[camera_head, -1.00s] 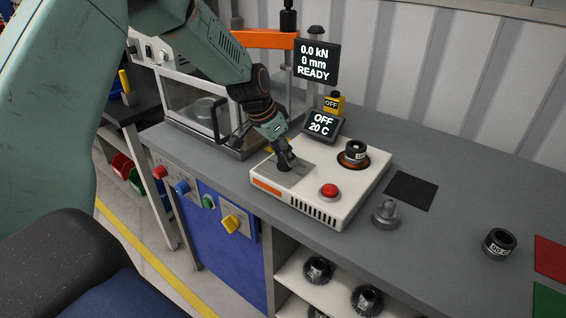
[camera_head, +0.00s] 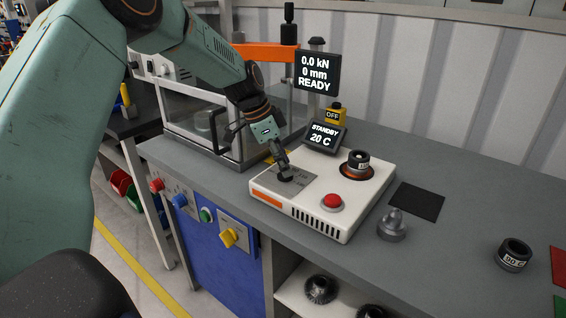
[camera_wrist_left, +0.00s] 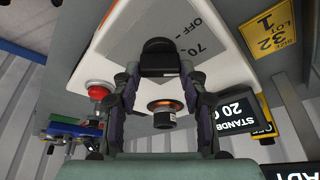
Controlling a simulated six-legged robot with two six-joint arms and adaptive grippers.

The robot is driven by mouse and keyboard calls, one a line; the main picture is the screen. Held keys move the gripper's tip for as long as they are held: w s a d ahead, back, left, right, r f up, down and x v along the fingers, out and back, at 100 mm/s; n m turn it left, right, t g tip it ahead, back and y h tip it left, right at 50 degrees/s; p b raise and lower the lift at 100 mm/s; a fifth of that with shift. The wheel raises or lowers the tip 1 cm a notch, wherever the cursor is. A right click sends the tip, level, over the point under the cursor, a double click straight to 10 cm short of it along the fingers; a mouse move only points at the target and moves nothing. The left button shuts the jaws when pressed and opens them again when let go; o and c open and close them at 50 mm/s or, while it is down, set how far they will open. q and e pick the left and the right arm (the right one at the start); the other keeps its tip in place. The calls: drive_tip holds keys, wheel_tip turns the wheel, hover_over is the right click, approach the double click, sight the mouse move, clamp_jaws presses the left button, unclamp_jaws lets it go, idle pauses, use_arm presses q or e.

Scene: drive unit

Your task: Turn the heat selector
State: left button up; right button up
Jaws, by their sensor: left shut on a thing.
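The heat selector, a black knob (camera_wrist_left: 160,57), stands on the grey panel (camera_head: 306,180) of the white heater box (camera_head: 355,205). Markings "OFF" and "70" show beside it in the left wrist view. My left gripper (camera_head: 285,172) comes down onto the knob from above. In the left wrist view its two fingers (camera_wrist_left: 157,75) are shut on the knob, one on each side. The small display (camera_head: 325,135) behind the box reads "STANDBY 20 C". My right gripper is not in view.
On the box are a red button (camera_head: 332,202) and a dark ring part (camera_head: 358,162). A grey knobbed part (camera_head: 392,225), a black mat (camera_head: 417,201) and a ring marked "90 C" (camera_head: 514,254) lie to the right. A glass-fronted cabinet (camera_head: 205,125) stands behind.

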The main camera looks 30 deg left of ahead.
use_arm(q)
drive_tip(key=shift+s+f, duration=0.15)
drive_tip(key=shift+f, duration=0.05)
drive_tip(key=o, duration=1.1)
drive_tip(key=shift+o, duration=0.2)
drive_tip(key=shift+r, duration=0.1)
drive_tip(key=shift+a+r, duration=0.15)
drive_tip(key=shift+r, duration=0.35)
drive_tip(key=v, duration=1.1)
drive_tip(key=shift+f, duration=0.1)
